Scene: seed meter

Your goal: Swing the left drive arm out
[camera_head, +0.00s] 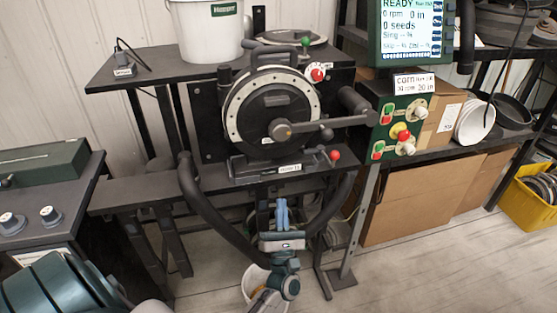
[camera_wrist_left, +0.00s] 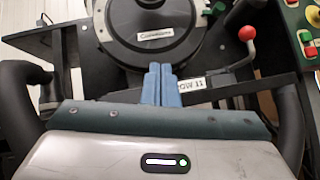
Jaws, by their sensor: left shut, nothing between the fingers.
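The seed meter (camera_head: 272,110) is a black round housing with a pale dotted ring, mounted upright on a dark stand. A grey arm (camera_head: 325,125), which looks like the drive arm, runs from the hub (camera_head: 280,130) across the face to the right. It lies across the front of the disc. My left gripper (camera_head: 281,210) is shut and empty, with its blue fingers pointing up, below and in front of the meter. In the left wrist view the shut fingers (camera_wrist_left: 161,82) sit below the meter's round housing (camera_wrist_left: 153,30), left of a red-knobbed lever (camera_wrist_left: 247,33). My right gripper is not in view.
A control box with red and green buttons (camera_head: 400,130) and a screen (camera_head: 412,30) stand to the right. A white bucket (camera_head: 208,30) is behind. Black curved hoses (camera_head: 205,205) flank my left gripper. A yellow crate (camera_head: 528,205) stands at far right.

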